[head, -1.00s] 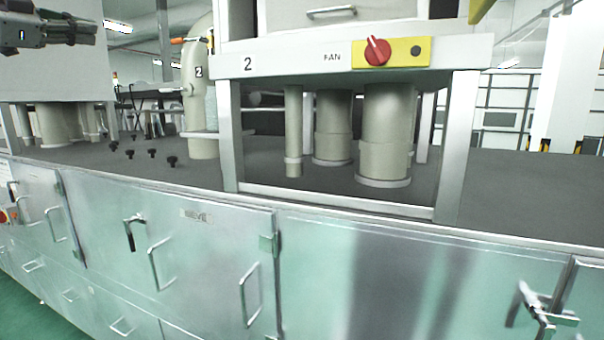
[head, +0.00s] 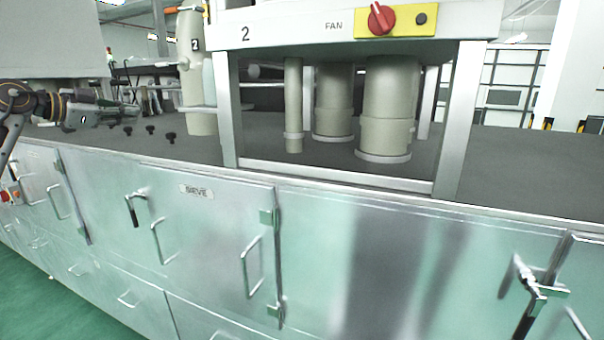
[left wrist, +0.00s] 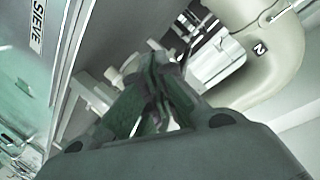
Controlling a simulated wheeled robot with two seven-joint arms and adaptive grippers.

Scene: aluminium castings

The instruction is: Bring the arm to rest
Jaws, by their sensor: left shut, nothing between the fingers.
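My left gripper (head: 122,108) shows at the left of the head view, its arm coming in from the left edge. It hangs in front of the far-left machine, a little above the dark bench top, pointing right. Its fingers are closed together with nothing between them. In the left wrist view the closed fingers (left wrist: 157,85) fill the middle. My right gripper is in neither view.
A frame with a red FAN knob (head: 381,18) stands on the dark bench top (head: 270,124). A beige pipe (head: 197,75) marked 2 stands left of it. Several black knobs (head: 170,137) lie near the pipe. Steel cabinet doors (head: 200,235) with handles line the front.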

